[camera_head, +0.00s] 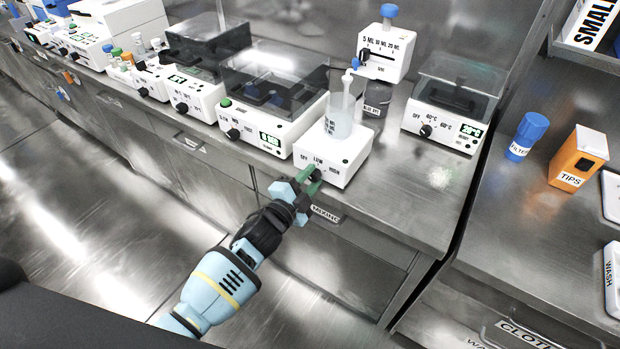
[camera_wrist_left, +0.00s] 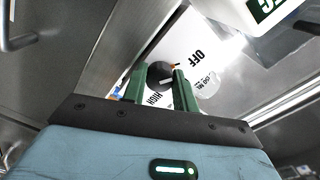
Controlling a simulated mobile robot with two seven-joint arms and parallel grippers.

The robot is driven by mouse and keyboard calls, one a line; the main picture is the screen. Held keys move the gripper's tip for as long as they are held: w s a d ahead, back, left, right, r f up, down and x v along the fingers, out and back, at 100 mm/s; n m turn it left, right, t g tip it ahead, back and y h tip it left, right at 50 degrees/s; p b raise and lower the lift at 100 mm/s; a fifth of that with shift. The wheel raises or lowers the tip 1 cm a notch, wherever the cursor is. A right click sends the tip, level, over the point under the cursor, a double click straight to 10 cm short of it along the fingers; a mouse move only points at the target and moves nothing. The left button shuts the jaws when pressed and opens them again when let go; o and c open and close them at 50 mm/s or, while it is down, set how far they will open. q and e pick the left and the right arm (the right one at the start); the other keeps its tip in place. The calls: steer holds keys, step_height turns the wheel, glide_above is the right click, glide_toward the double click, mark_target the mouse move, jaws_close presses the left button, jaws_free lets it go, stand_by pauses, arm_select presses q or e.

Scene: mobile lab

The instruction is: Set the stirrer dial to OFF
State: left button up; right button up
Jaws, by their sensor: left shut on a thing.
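The stirrer (camera_head: 345,155) is a white box at the front edge of the steel bench, with OFF, LOW and HIGH on its front. A clear beaker (camera_head: 341,115) stands on top of it. My left gripper (camera_head: 312,180) is at the stirrer's front, its green fingers shut on the dark round dial. In the left wrist view the dial (camera_wrist_left: 159,74) sits between the fingertips (camera_wrist_left: 157,78), with OFF and HIGH printed on either side. The fingers and dial hide the LOW label there. I cannot tell for sure which label the dial's pointer faces.
A white device with a clear lid (camera_head: 272,100) stands left of the stirrer. A dispenser (camera_head: 385,52) and a dark jar (camera_head: 377,98) stand behind it, a 20°C heater (camera_head: 450,112) to the right. The bench right of the stirrer is clear. A drawer labelled MIXING (camera_head: 326,214) is below.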

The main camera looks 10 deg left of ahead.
stand_by(0.3)
arm_select(q)
steer(key=o, duration=1)
steer(key=shift+c, duration=0.2)
steer(key=shift+s+f, duration=0.1)
steer(key=shift+f, duration=0.05)
